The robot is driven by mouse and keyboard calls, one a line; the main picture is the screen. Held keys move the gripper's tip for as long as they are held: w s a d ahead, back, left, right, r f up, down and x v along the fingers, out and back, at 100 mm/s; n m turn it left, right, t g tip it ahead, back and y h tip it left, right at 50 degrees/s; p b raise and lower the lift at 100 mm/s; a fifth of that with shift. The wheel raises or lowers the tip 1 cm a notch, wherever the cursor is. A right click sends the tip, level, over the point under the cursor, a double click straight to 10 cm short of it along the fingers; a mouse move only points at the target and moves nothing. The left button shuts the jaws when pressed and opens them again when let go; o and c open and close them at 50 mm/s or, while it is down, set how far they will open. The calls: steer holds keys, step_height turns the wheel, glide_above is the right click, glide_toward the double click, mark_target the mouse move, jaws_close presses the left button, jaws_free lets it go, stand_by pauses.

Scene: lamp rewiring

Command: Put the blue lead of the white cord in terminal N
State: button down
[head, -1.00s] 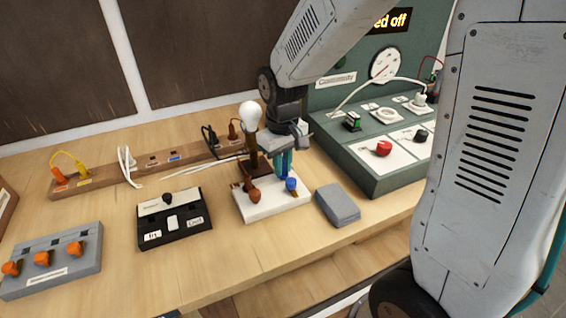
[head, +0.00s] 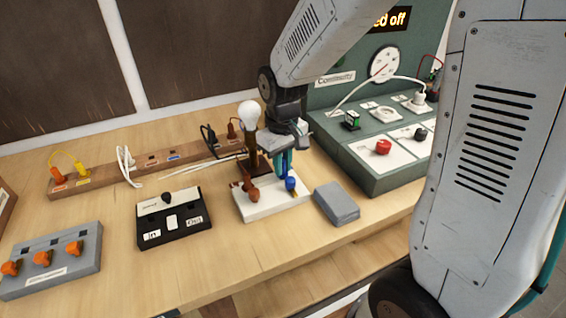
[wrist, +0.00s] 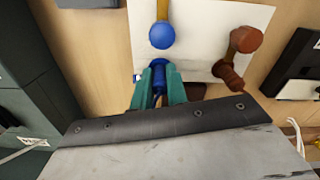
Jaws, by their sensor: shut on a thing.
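My gripper (head: 283,163) is low over the back of the white terminal plate (head: 270,210). Its teal fingers (wrist: 158,84) are shut on a blue ribbed piece, seemingly the blue lead (wrist: 158,74), just behind the blue knob (wrist: 162,35). The blue knob also shows in the head view (head: 291,184), on a brass lever. A brown knob (wrist: 246,39) on a brass lever stands beside it, with a brown ribbed piece (wrist: 228,75) behind. The fingers hide much of the blue piece, and I cannot tell how deep it sits. No N label is readable.
A lamp bulb (head: 249,113) stands close left of my gripper. A grey block (head: 337,204) lies right of the plate, and the green test panel (head: 375,180) stands further right. A black switch box (head: 175,220) is left. White cord (head: 200,166) runs along the table behind.

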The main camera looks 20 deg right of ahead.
mark_target(290, 177)
steer(key=shift+f, duration=0.5)
stand_by(0.3)
steer(key=c, duration=1.3)
jaws_free()
step_height(290, 177, up, 8)
steer(key=shift+f, duration=0.1)
steer(key=s, duration=0.1)
steer(key=s+g, duration=0.1)
steer(key=s, duration=0.1)
steer(key=shift+s+d+f+m, duration=0.1)
steer(key=shift+s+d+m, duration=0.1)
steer(key=shift+s+m, duration=0.15)
steer(key=shift+s+d+r+m+t, duration=0.45)
steer(key=shift+s+r, duration=0.85)
steer(key=shift+s, duration=1.75)
steer(key=shift+s+d+r+m+t, duration=0.45)
steer(key=shift+s+r, duration=0.9)
steer(key=shift+s, duration=1.65)
steer(key=shift+s+d+r+m+t, duration=0.4)
steer(key=shift+s+r, duration=0.9)
steer(key=shift+s, duration=1.75)
